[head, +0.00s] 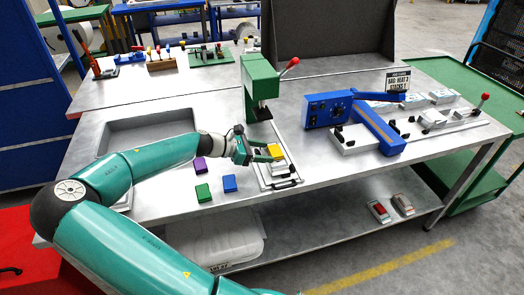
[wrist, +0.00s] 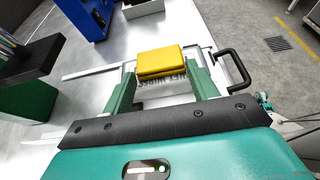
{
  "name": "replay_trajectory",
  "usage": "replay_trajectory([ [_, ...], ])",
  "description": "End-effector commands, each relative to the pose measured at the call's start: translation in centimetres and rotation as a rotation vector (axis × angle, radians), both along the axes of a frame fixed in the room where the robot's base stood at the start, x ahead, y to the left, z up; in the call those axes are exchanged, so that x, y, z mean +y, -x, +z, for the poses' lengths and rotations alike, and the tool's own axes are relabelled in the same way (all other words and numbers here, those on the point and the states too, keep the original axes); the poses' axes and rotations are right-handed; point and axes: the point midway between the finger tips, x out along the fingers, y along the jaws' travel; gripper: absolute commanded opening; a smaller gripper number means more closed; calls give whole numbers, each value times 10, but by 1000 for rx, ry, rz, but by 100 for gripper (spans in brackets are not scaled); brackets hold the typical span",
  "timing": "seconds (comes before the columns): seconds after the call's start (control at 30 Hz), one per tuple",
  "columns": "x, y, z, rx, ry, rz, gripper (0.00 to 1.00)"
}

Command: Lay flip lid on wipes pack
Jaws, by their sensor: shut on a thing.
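The flip lid is a yellow block (head: 274,151), held between the fingertips of my gripper (head: 267,154). In the wrist view the lid (wrist: 160,58) lies flat across the front, with one green finger on each side. The wipes pack is a pale block (wrist: 163,87) with dark lettering, partly seen below the lid. In the head view the pack (head: 281,169) shows just beside and under the lid. I cannot tell whether the lid touches it.
A metal tray with a black handle (wrist: 236,68) lies around the pack. Purple (head: 200,165), green (head: 203,193) and blue (head: 230,183) blocks lie to the left. A green press (head: 260,80) with a red-knobbed lever stands behind; a blue sealer (head: 328,109) stands right.

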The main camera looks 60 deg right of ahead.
Motion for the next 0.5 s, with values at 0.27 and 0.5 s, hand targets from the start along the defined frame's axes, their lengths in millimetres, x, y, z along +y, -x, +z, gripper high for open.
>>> replay_trajectory([
  [0.27, 0, 0, -1, 0, 0, 0, 84],
  [0.5, 2, -2, 0, -1, 0, 1, 84],
])
